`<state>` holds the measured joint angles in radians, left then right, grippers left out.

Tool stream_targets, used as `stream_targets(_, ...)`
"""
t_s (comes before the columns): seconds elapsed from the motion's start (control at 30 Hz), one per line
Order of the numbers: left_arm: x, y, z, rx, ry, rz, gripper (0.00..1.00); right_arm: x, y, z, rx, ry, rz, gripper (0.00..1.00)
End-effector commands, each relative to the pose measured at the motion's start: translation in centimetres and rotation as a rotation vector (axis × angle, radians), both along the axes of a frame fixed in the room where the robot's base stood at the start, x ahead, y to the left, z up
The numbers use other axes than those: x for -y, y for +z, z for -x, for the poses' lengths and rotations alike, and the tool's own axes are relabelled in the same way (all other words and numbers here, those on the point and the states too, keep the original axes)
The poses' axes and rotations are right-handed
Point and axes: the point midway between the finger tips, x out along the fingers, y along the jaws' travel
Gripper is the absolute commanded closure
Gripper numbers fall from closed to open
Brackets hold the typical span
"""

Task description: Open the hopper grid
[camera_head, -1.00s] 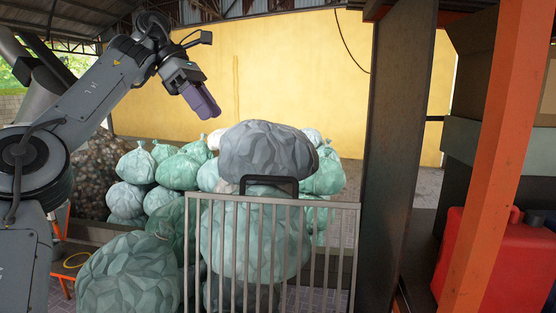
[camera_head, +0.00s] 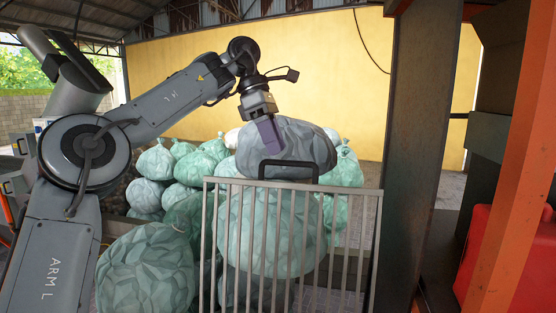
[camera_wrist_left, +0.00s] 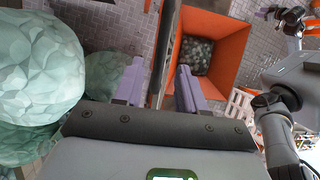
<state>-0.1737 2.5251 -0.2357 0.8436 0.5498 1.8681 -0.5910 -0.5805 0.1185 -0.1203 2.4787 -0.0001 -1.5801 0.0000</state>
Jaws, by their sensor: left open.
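The hopper grid (camera_head: 290,235) is a grey barred panel standing upright in the head view, with a black loop handle (camera_head: 289,162) on its top edge. My left gripper (camera_head: 268,138) points down just above and left of the handle. In the left wrist view my left gripper (camera_wrist_left: 160,72) is open, its two purple fingers apart. A dark bar of the grid (camera_wrist_left: 163,50) runs between and beyond them, seen nearly edge-on. I cannot tell whether the fingers touch the handle. My right arm (camera_wrist_left: 290,90) shows at the wrist view's right edge; its jaws are unclear.
Green and grey bags (camera_head: 140,270) are piled behind and left of the grid. An orange hopper (camera_wrist_left: 222,40) with dark material inside lies right of the bar in the wrist view. A dark post (camera_head: 425,150) and an orange beam (camera_head: 520,170) stand to the right.

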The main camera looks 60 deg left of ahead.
Motion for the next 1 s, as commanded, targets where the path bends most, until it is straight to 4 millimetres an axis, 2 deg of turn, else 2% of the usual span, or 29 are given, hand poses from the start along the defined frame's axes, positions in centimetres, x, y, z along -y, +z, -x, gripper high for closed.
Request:
stream_targets(0.2, 0.6, -1.9, -0.5, -0.001, -0.001, -0.002, 0.60, 0.0, -0.4, 0.0, 0.001, 0.000, 0.000, 0.57)
stream_targets(0.6, 0.8, -2.3, -0.6, 0.001, 0.000, -0.001, 0.60, 0.0, -0.4, 0.0, 0.002, 0.000, 0.000, 0.57)
stream_targets(0.87, 0.8, -2.3, -0.6, 0.000, 0.000, 0.000, 0.98, 0.0, -0.4, 0.0, 0.002, 0.001, 0.001, 0.57)
stream_targets(1.0, 0.8, -2.3, -0.6, 0.000, 0.000, 0.000, 1.00, 0.0, -0.4, 0.0, 0.002, 0.000, 0.002, 0.57)
